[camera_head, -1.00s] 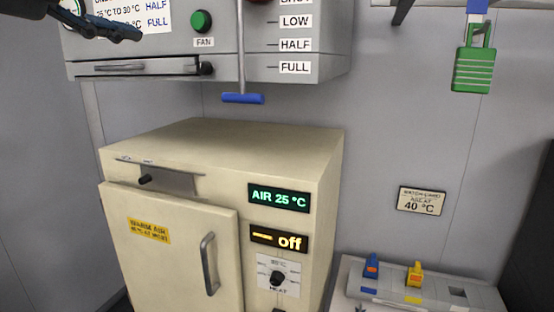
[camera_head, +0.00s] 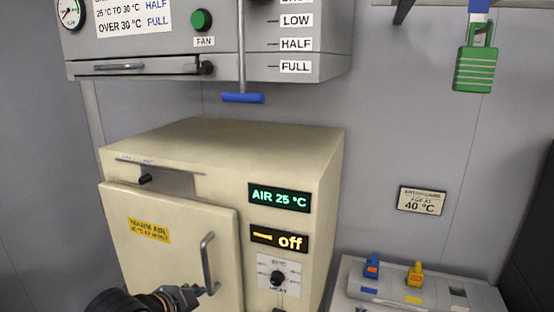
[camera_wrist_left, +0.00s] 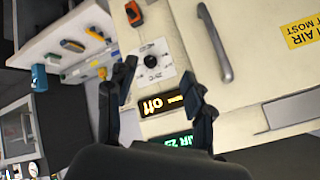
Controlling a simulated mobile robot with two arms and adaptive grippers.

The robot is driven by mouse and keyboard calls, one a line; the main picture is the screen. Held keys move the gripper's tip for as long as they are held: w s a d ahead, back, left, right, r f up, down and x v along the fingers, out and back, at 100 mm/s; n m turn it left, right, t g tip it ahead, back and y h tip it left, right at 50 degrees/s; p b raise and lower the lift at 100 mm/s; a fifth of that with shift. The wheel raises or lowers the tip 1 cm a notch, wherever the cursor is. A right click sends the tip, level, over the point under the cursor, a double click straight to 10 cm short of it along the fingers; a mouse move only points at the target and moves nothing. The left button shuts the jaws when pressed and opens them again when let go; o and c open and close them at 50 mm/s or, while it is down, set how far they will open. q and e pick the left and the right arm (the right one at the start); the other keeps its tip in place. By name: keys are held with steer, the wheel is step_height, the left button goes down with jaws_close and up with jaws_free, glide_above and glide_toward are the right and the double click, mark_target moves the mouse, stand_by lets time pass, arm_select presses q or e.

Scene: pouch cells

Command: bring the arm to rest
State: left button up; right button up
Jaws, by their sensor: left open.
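My left gripper (camera_head: 194,293) is low in the head view, in front of the cream oven's door (camera_head: 165,255). It appears close to the lower end of the door handle (camera_head: 208,265). In the left wrist view the gripper (camera_wrist_left: 160,85) has its two dark fingers apart with nothing held between them. The oven's heat dial (camera_wrist_left: 153,60) and the "off" display (camera_wrist_left: 162,102) show beyond the fingers there. The handle (camera_wrist_left: 215,42) lies to the right of the fingers, not between them. My right gripper is in neither view.
A grey cabinet with a green fan button (camera_head: 201,20) and a blue-ended pull rod (camera_head: 243,98) hangs above the oven. A green padlock (camera_head: 475,66) hangs at upper right. A pale bench unit (camera_head: 345,275) with blue and yellow switches stands right of the oven.

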arm_select(q)
steer(key=s+a+f+n+g+y, duration=0.1)
steer(key=s+a+f+n+g, duration=0.15)
steer(key=s+f, duration=0.55)
steer(key=s+a+f+n+g+y, duration=0.1)
steer(key=s+a+f+n, duration=0.1)
steer(key=s+f+n, duration=0.5)
steer(key=s+a+f+n+g+y, duration=0.1)
steer(key=s+a+f+g, duration=0.1)
steer(key=s+f, duration=0.7)
step_height(320, 180, down, 28)
steer(key=s+g+b, duration=0.1)
steer(key=s+b, duration=0.1)
steer(key=b, duration=0.4)
steer(key=s+a+f+b, duration=0.1)
steer(key=s+f+b, duration=0.1)
steer(key=s+f, duration=0.6)
steer(key=s+a+f+g+b, duration=0.1)
steer(key=s+f+b, duration=0.2)
steer(key=s+f, duration=0.6)
step_height(320, 180, down, 6)
steer(key=shift+s+a+f+m, duration=0.1)
steer(key=shift+s+a+m, duration=0.15)
steer(key=shift+m, duration=0.1)
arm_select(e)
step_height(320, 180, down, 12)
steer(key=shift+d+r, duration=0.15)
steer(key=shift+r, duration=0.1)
